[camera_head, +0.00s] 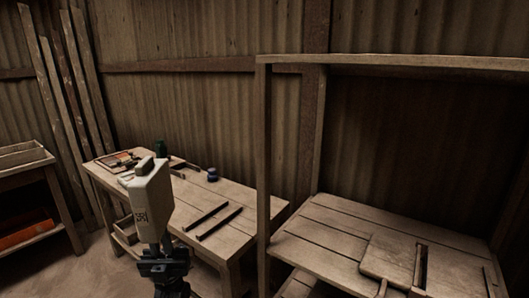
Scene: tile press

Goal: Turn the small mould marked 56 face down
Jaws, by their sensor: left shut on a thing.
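A pale cream block (152,199), which looks like the small mould, stands upright in the air in front of the wooden bench. A dark mark is on its lower left face; I cannot read it clearly. My left gripper (163,248) comes up from the bottom of the picture and is shut on the block's lower end. The block's far side and part of the bench behind it are hidden. My right gripper is not in view.
At the right, a wooden frame post (263,170) rises beside a second table (330,228) with a flat board (393,258). A shelf stands far left.

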